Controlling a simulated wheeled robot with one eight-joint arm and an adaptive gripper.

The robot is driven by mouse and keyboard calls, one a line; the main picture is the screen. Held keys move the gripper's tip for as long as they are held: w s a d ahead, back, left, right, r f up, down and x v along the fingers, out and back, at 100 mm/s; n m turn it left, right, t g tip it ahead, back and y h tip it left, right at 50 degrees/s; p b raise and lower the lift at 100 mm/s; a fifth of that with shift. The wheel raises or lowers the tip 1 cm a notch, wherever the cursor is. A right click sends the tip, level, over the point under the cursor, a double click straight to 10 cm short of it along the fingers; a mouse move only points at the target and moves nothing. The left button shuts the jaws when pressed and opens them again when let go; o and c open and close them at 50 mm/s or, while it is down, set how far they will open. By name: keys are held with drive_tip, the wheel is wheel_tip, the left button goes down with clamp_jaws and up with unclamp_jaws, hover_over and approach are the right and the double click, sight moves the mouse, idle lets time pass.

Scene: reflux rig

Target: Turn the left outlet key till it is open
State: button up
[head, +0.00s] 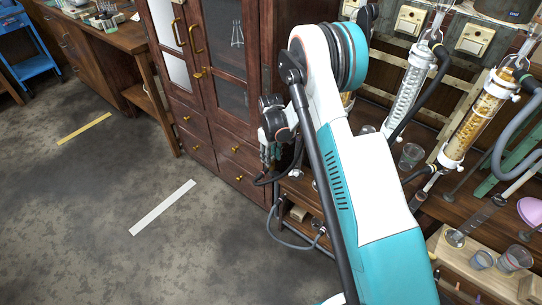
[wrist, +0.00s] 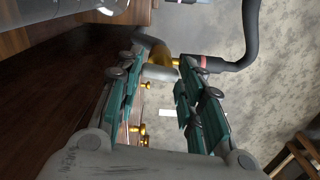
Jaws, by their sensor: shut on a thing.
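My gripper (wrist: 163,70) points away from the wrist camera, its two teal-padded fingers on either side of a pale grey key (wrist: 160,73). The fingertips are shut on this key, which I take for the left outlet key. A brass tap body (wrist: 158,50) shows just beyond it, with a dark hose (wrist: 235,58) leading off to the right. How far the key is turned cannot be told. In the head view my gripper (head: 270,155) is small and dark at the left end of the rig bench, and my arm hides the tap there.
Glass columns, one with amber packing (head: 478,118), stand on the rig to the right. A dark wooden cabinet (head: 208,85) stands just left of my gripper. A grey hose (head: 290,242) hangs below. The floor at the left is clear, with a white strip (head: 162,208).

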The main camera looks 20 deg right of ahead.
drive_tip(key=shift+n, duration=1)
drive_tip(key=o, duration=1.1)
drive_tip(key=shift+c, duration=0.2)
wheel_tip(320, 180, up, 12)
